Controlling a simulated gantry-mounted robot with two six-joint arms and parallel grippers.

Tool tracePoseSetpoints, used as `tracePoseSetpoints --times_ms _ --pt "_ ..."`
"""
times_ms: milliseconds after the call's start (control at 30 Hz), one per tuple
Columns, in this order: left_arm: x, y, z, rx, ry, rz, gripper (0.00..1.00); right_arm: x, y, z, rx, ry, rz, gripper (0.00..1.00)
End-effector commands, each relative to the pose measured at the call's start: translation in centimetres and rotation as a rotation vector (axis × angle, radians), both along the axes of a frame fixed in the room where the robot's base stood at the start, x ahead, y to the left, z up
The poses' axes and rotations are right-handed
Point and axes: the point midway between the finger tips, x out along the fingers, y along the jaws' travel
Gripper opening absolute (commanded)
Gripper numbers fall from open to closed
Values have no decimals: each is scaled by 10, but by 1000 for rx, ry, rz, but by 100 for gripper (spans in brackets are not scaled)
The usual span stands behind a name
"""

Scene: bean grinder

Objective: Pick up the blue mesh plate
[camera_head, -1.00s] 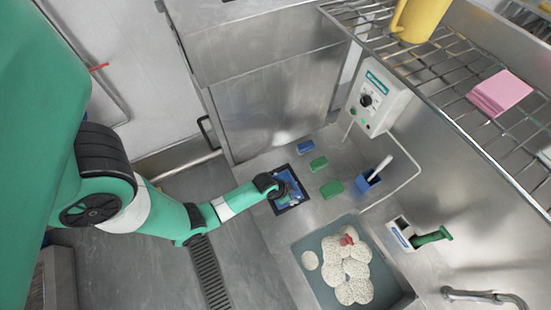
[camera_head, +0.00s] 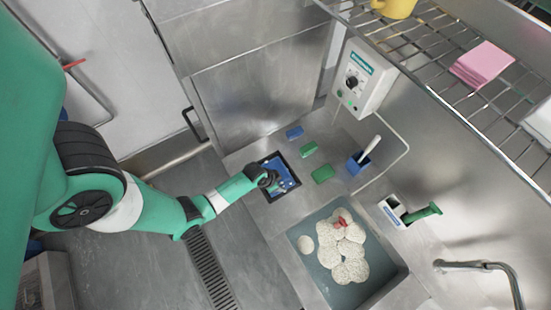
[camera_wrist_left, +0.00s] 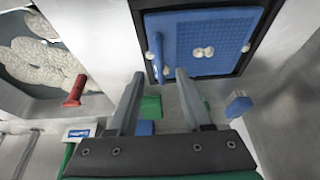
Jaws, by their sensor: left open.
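The blue mesh plate (camera_head: 286,172) lies in a dark square frame in the steel counter. In the left wrist view the plate (camera_wrist_left: 214,35) shows a fine mesh face, pale round knobs and a raised blue bar handle (camera_wrist_left: 157,55) near its left edge. My left gripper (camera_head: 274,182) is over the plate's near side and hides part of it. In the left wrist view its two fingers (camera_wrist_left: 160,78) are apart, with the handle's end just beyond and between the tips. Nothing is seen between them. My right gripper is not in view.
A sink (camera_head: 310,279) with pale round pieces and a red-handled item (camera_head: 340,223) lies in front of the plate.

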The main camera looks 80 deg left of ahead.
Motion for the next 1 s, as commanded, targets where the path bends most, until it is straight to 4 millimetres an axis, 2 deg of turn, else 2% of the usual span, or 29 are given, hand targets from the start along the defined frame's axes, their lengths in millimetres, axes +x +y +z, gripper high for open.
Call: tracePoseSetpoints --times_ms 300,567,833,867,1000 --pt "20 6 -43 -1 1 -1 50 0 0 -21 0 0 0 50" --pt "21 7 -44 1 -1 -1 50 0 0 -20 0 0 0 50" --pt "21 7 -44 1 -1 -1 3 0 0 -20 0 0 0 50" --pt "21 7 -44 1 -1 -1 0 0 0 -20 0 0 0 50" --pt "21 7 -44 1 -1 -1 0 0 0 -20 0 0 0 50"
